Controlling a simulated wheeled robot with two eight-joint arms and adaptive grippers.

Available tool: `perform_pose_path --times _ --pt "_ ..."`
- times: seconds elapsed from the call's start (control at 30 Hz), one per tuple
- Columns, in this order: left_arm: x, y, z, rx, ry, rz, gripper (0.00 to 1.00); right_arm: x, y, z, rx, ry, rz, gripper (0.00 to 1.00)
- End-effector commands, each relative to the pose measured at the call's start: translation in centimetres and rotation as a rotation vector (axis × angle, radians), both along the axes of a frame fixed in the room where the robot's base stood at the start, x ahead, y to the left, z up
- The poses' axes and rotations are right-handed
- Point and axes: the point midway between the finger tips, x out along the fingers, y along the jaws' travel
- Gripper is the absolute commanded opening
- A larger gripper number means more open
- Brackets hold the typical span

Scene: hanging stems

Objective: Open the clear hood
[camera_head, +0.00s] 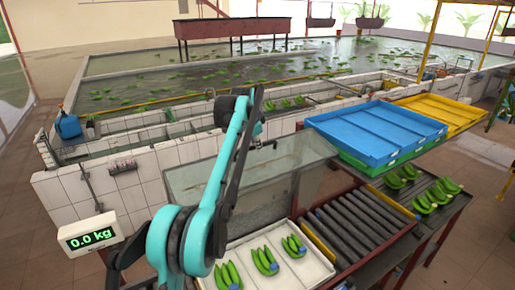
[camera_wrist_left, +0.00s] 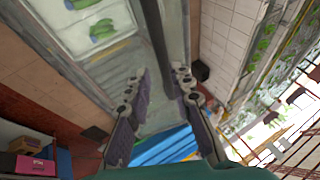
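The clear hood (camera_head: 235,188) is a see-through box with pale edges behind the white tray, and it looks closed. My left arm crosses in front of it. My left gripper (camera_head: 266,143) is at the hood's upper rear edge, partly hidden by its own arm. In the left wrist view my left gripper (camera_wrist_left: 161,76) has its two dark fingers spread apart. A dark bar runs up from the gap between them, beside the hood's greyish clear panel (camera_wrist_left: 122,68). I cannot tell whether the fingers touch the hood. My right gripper is not in view.
A white tray (camera_head: 315,270) of green banana bunches lies in front of the hood. A roller conveyor (camera_head: 352,226), a blue tray (camera_head: 372,137) and a yellow tray (camera_head: 440,113) are at right. A scale display (camera_head: 90,236) reads 0.0 kg at left. Water tanks lie behind.

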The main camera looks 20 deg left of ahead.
Motion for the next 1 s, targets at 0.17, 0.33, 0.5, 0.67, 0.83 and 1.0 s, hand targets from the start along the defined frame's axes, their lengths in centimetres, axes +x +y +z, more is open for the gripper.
perform_pose_path --times 0.17,0.33,0.5,0.67,0.83,1.0 --pt "-2.1 -0.2 3.3 -0.001 0.000 0.001 0.22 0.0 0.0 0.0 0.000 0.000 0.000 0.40" --pt "-3.3 -0.3 5.2 -0.001 0.000 0.001 0.22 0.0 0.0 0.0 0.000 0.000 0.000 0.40" --pt "-3.7 -0.3 5.8 -0.001 0.000 0.001 0.22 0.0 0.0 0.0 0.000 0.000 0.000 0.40" --pt "-3.7 -0.3 5.8 -0.001 0.000 0.001 0.22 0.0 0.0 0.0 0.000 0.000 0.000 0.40" --pt "-3.7 -0.3 5.8 -0.001 0.000 0.001 0.22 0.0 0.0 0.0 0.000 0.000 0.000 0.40" --pt "-4.1 -0.7 5.1 -0.005 -0.001 0.007 0.22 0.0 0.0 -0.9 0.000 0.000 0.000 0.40"
